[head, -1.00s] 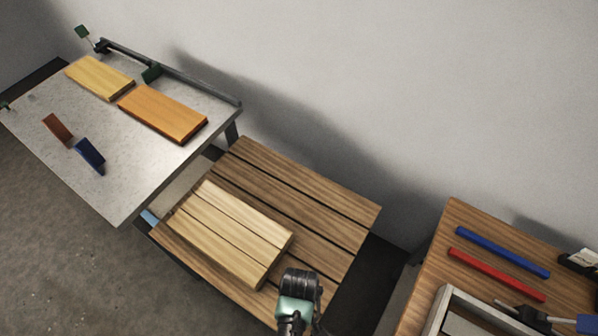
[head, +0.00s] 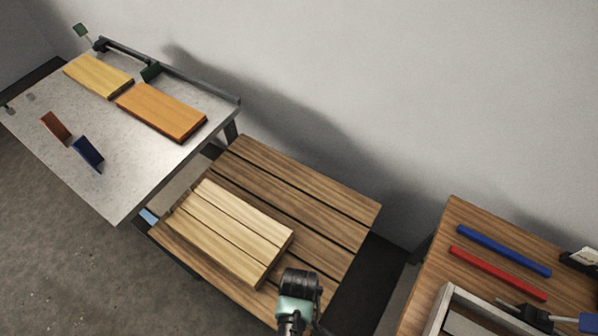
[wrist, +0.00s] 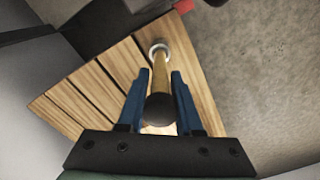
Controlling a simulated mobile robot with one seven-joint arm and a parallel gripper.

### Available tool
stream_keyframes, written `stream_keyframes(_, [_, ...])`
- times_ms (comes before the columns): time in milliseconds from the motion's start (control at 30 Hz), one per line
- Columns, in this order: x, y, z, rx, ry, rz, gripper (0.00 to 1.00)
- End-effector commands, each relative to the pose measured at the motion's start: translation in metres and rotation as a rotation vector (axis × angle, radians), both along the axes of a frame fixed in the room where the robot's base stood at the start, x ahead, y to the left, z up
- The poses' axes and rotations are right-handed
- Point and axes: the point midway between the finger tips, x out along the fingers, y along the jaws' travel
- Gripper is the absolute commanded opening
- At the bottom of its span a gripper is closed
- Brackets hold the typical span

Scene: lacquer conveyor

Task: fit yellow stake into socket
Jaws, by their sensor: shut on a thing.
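My gripper (wrist: 157,88) shows in the wrist view with its two blue fingers shut on the yellow stake (wrist: 160,72). The stake's near end is dark and round, and its yellow shaft points away between the fingers. Its far end is at a white ring (wrist: 158,50), which looks like the socket, on the slatted wood surface. I cannot tell whether the end is inside the ring or only above it. In the head view the fingers, stake and ring are hidden; only part of my arm shows at the bottom.
A brown slatted platform (head: 330,203) carries a light slatted board (head: 229,231). A grey table (head: 62,95) at left holds yellow (head: 98,75) and orange boards (head: 160,111). A bench at right holds blue (head: 503,250) and red rods (head: 497,273) and a grey-framed tray (head: 440,308).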

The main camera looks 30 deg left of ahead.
Motion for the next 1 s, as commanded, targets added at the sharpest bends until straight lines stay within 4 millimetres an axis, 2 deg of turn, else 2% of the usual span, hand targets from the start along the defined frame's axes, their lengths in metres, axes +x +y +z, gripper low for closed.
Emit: stream_keyframes(1000, [0.001,0.0,-0.026,0.0,-0.001,0.0,0.0])
